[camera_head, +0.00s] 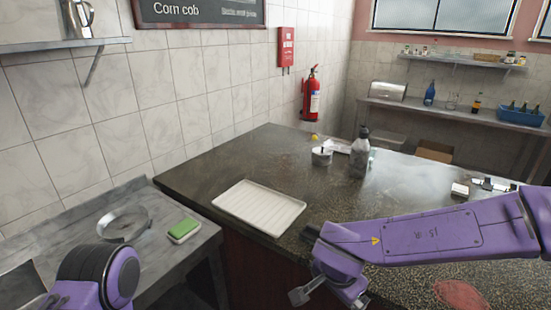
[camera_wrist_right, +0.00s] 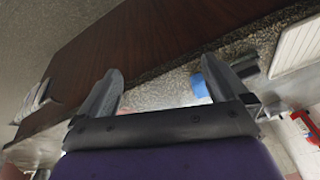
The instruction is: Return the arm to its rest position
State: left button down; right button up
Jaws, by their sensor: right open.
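My right arm (camera_head: 430,238) is purple and reaches in from the right edge of the head view, across the dark speckled counter. My right gripper (camera_head: 332,295) hangs at its end, low in the picture near the counter's front edge and partly hidden by the wrist. In the right wrist view the two grey fingers of this gripper (camera_wrist_right: 165,88) stand wide apart with nothing clasped between them. My left arm (camera_head: 105,275) shows only as a purple link at the bottom left. Its gripper is out of the picture.
The counter (camera_head: 215,175) holds a white ribbed tray (camera_head: 260,207), a grey bottle (camera_head: 361,155), a small white pot (camera_head: 321,156) and a reddish flat patch (camera_head: 460,294).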

jog(key=s+d+f+t+h+b, duration=0.15)
jog(key=d+f, duration=0.25)
jog(key=f, duration=0.4)
jog(key=s+d+f+m+t+b, duration=0.1)
jog(key=d+f+b, duration=0.15)
jog(key=f, duration=0.45)
jog(key=s+d+f+t+h+b, duration=0.1)
jog(key=s+d+f+b, duration=0.1)
jog(key=d+f, duration=0.45)
jog(key=s+d+f+n+g+b, duration=0.1)
jog(key=s+d+f+n+b, duration=0.1)
jog(key=s+f, duration=0.6)
jog(key=s+d+f+n+g+b, duration=0.2)
jog(key=s+f, duration=0.7)
jog(key=s, duration=0.1)
jog(key=shift+d+y+b, duration=0.2)
jog(key=shift+y+b, duration=0.1)
jog(key=shift+y, duration=0.05)
jog(key=shift+s, duration=0.1)
